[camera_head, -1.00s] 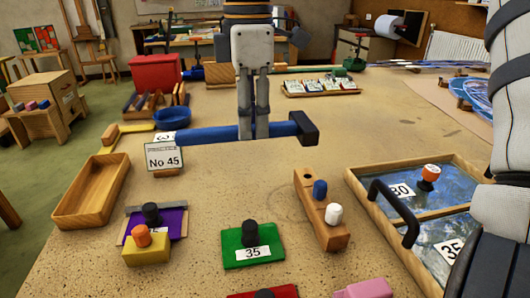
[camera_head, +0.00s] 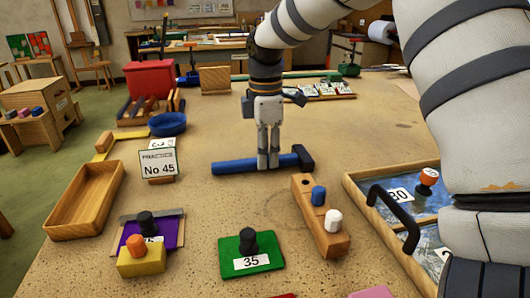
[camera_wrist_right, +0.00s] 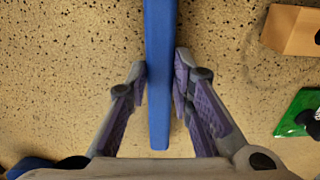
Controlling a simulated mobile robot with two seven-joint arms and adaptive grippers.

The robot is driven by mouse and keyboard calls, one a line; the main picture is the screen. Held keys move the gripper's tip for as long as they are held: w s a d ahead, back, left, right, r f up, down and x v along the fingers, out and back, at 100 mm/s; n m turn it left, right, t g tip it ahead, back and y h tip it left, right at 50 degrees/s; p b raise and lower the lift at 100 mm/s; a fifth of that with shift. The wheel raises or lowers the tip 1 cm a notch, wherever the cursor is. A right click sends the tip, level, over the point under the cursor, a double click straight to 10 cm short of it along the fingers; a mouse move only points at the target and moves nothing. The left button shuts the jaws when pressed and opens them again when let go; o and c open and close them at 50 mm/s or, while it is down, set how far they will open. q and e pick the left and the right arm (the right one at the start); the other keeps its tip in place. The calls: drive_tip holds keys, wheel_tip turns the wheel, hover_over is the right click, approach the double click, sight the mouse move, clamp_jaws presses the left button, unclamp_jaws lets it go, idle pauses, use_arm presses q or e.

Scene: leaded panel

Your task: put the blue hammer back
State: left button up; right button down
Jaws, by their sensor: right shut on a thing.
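The blue hammer (camera_head: 235,166), with a blue handle and a dark head (camera_head: 303,158) at its right end, lies level across the middle of the table in the head view. My right gripper (camera_head: 268,160) points down and is shut on the handle, between its middle and the head. In the right wrist view the blue handle (camera_wrist_right: 160,75) runs between the two fingers (camera_wrist_right: 160,88). The head is out of that view. I cannot tell whether the hammer touches the table or hangs just above it. My left gripper is not in view.
A wooden block with pegs (camera_head: 322,222) stands just right and in front of the hammer. A No 45 sign (camera_head: 158,164), an empty wooden tray (camera_head: 60,225) and a blue bowl (camera_head: 168,124) are to the left. A rack with dark bars (camera_head: 135,120) stands behind them.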

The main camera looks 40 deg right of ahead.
drive_tip(key=shift+s+r, duration=0.1)
drive_tip(key=c, duration=1.4)
unclamp_jaws()
wheel_tip(320, 180, up, 12)
drive_tip(key=shift+a, duration=0.1)
